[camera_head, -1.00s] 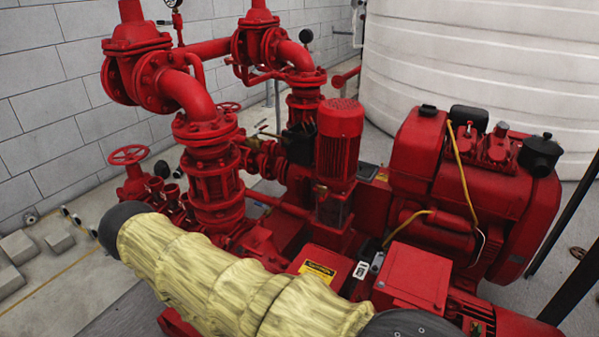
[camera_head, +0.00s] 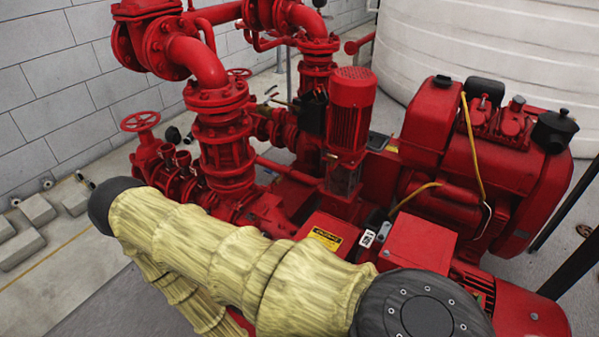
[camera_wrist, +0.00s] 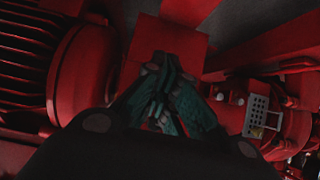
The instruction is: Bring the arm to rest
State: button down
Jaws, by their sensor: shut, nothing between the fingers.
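My arm crosses the lower part of the head view, in a yellowish sleeve with dark joints, in front of the red pumpset (camera_head: 346,125). My gripper (camera_wrist: 160,110) shows only in the wrist view. Its greenish fingers are together, with nothing seen between them. Behind the fingers is a red box-like part (camera_wrist: 165,45); I cannot tell how far it is from the fingertips. In the head view my gripper is not visible.
A ribbed red motor (camera_wrist: 30,65) is at the left of the wrist view. Red pipework (camera_wrist: 290,125) is at the right. In the head view a red handwheel (camera_head: 140,121) stands at left, a red engine (camera_head: 480,160) at right, and a white tank (camera_head: 500,50) behind.

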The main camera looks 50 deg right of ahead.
jog(key=shift+s+a+f, duration=0.1)
jog(key=shift+a+f, duration=0.1)
jog(key=shift+a, duration=0.7)
jog(key=shift+s+a+f, duration=0.1)
jog(key=shift+a+f, duration=0.05)
jog(key=shift+a, duration=0.7)
jog(key=s+a+r+n+y, duration=0.2)
jog(key=a+r+n+y, duration=0.1)
jog(key=a+n+y, duration=0.4)
jog(key=s+a+r+n+y, duration=0.2)
jog(key=a+r+n+y, duration=0.15)
jog(key=n, duration=0.65)
notch_tip(320, 180, up, 13)
jog(key=a+p, duration=0.1)
jog(key=p, duration=1.2)
jog(key=shift+r+g+p, duration=0.2)
jog(key=shift+g+p, duration=0.15)
jog(key=shift+g, duration=0.05)
